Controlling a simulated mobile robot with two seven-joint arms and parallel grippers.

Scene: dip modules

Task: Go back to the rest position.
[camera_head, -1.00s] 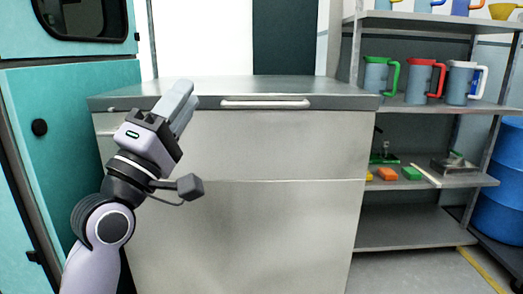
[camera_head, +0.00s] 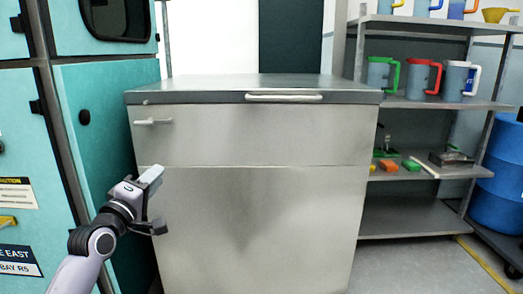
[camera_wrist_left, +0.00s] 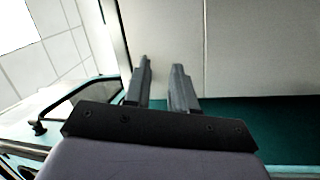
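My left gripper (camera_head: 152,178) is at the lower left in the head view, in front of the left part of the metal cabinet. It points up and to the right and holds nothing. In the left wrist view its two grey fingers (camera_wrist_left: 161,80) stand apart with an empty gap between them. My right gripper is in neither view.
A steel cabinet (camera_head: 250,220) with a bare top and bar handles stands ahead. A teal machine (camera_head: 105,130) with a dark window is close on the left. Shelves (camera_head: 405,215) with jugs (camera_head: 418,78) and small blocks (camera_head: 388,166) stand right, beside blue barrels (camera_head: 500,200). Floor shows at lower right.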

